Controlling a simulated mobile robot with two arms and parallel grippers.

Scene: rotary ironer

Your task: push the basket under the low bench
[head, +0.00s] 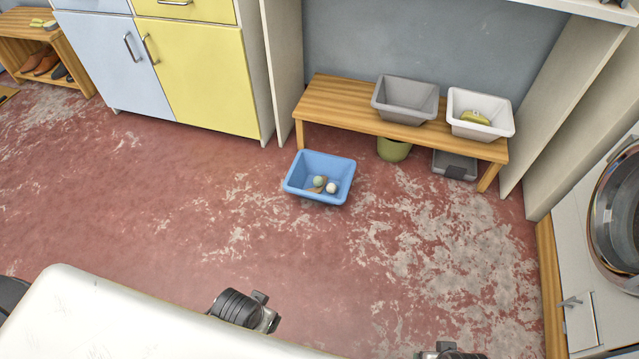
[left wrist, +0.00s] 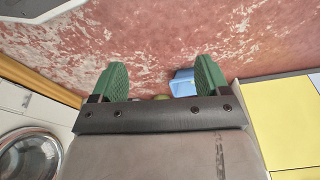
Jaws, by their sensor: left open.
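The blue basket (head: 300,188) stands upright on the floor in front of the left part of the low wooden bench (head: 335,100), apart from its legs. A green ball, a white ball and something brown lie inside it. My left gripper (left wrist: 160,78) is open, with two green fingers spread and nothing held between them. The basket also shows in the left wrist view (left wrist: 183,80), beyond the fingers and partly hidden by one. Dark arm parts of mine show at the bottom of the head view; my right gripper's fingers do not show.
Under the bench stand a green pot (head: 394,150) and a grey bin (head: 455,166), to the right. The space under its left part looks clear. A grey bin (head: 405,112) and a white bin (head: 490,128) sit on top. The yellow cabinet (head: 205,75) is left.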

